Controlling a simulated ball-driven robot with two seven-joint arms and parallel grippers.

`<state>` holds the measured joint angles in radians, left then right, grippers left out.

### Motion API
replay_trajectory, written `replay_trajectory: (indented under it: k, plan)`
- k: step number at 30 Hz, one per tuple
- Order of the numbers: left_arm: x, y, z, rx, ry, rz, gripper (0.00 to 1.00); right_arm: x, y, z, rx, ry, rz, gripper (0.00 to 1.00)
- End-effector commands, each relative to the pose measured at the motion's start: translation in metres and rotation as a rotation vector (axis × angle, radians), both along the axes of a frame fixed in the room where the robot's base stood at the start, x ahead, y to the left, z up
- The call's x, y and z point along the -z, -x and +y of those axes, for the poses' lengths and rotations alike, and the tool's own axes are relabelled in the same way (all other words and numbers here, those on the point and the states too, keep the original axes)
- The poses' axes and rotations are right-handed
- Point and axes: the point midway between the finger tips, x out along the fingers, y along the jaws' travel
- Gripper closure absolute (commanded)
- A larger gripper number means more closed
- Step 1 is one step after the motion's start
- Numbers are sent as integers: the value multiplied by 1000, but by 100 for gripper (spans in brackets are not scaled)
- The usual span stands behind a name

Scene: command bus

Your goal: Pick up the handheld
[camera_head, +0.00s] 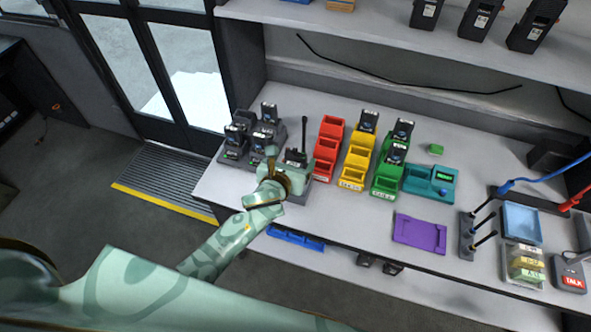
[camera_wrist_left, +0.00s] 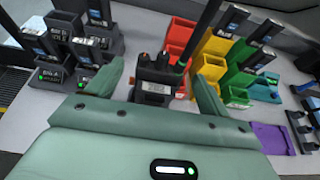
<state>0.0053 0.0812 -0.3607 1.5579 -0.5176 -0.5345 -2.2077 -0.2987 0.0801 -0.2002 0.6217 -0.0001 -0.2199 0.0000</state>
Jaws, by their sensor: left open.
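A dark handheld (camera_head: 296,156) with a tall black antenna stands in a grey holder near the front left of the grey counter. In the left wrist view the handheld (camera_wrist_left: 155,68) shows its top, with small orange-tipped knobs and the antenna at its right. My left gripper (camera_head: 272,168) is open and close in front of it, to its left in the head view. In the left wrist view its two green fingers (camera_wrist_left: 160,78) appear on either side of the handheld. I cannot tell whether they touch it. The gripper hides part of the holder. My right gripper is out of view.
Grey chargers (camera_head: 262,133) with several handhelds stand just left. Red (camera_head: 327,146), yellow (camera_head: 356,160) and green (camera_head: 386,178) bins stand to the right, some holding handhelds. A teal unit (camera_head: 431,182) and a purple tray (camera_head: 420,233) lie further right. The counter's front edge is near my arm.

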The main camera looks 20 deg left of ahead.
Motion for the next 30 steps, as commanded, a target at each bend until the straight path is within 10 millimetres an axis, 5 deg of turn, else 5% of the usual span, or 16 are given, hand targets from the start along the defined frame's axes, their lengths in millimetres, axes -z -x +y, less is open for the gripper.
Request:
replay_trajectory:
  k: [5, 12, 13, 20, 30]
  plan:
    - [12, -23, -1, 0, 2, 0, 20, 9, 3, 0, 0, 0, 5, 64]
    - [11, -25, -1, 1, 1, 0, 20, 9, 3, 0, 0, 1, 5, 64]
    - [11, -25, -1, 1, 1, 0, 23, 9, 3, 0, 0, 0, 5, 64]
    - [12, -25, -1, 1, 0, 0, 87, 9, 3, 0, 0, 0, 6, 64]
    - [6, -25, 0, 1, 0, -3, 89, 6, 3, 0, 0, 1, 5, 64]
